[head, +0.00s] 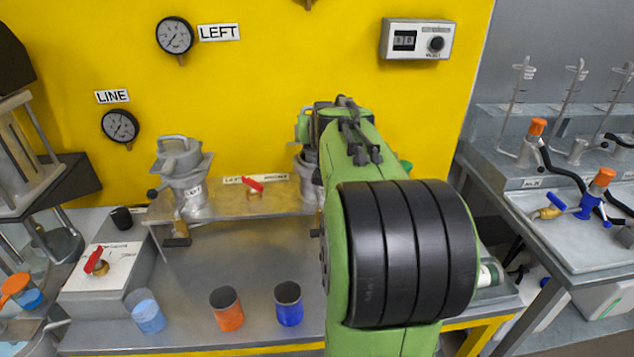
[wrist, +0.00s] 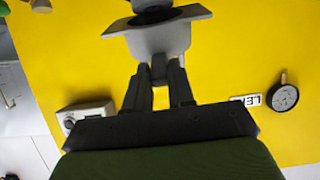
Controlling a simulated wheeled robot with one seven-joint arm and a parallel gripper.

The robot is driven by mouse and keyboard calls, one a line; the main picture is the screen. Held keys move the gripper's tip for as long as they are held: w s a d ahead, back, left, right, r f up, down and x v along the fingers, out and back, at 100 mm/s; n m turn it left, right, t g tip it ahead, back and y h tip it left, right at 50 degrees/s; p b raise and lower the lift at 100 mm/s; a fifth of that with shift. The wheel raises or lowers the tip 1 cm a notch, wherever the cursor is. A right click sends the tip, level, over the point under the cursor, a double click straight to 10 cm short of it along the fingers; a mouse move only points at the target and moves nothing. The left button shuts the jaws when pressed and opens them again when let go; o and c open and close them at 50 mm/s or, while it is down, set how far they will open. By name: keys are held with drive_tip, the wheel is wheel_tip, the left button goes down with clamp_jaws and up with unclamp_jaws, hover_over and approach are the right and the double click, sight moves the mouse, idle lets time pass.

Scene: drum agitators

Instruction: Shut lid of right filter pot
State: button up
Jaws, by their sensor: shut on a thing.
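The right filter pot (head: 306,182) is grey metal and stands at the right end of the raised shelf. My arm hides most of it in the head view. In the wrist view a grey metal piece, apparently its lid (wrist: 165,38), is just beyond my fingers, with a dark flat band across it. My gripper (wrist: 160,72) has its two dark fingers close together on a small grey part at the lid's near edge, apparently the lid's handle. I cannot tell how far the lid stands open. My gripper is hidden in the head view.
The left filter pot (head: 190,190) stands at the shelf's left end. A red-handled valve (head: 254,189) sits between the pots. Orange (head: 227,312) and blue (head: 289,307) cups stand on the bench in front. A yellow wall (head: 270,90) rises behind, with gauges and a control box (head: 417,40).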

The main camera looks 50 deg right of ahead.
wheel_tip(320, 180, down, 6)
drive_tip(key=s+a+b, duration=0.1)
drive_tip(key=s+b, duration=0.1)
drive_tip(key=b, duration=0.4)
drive_tip(key=shift+a, duration=0.35)
drive_tip(key=shift+o, duration=1.2)
drive_tip(key=shift+f, duration=0.1)
drive_tip(key=o, duration=1.3)
drive_tip(key=v, duration=0.7)
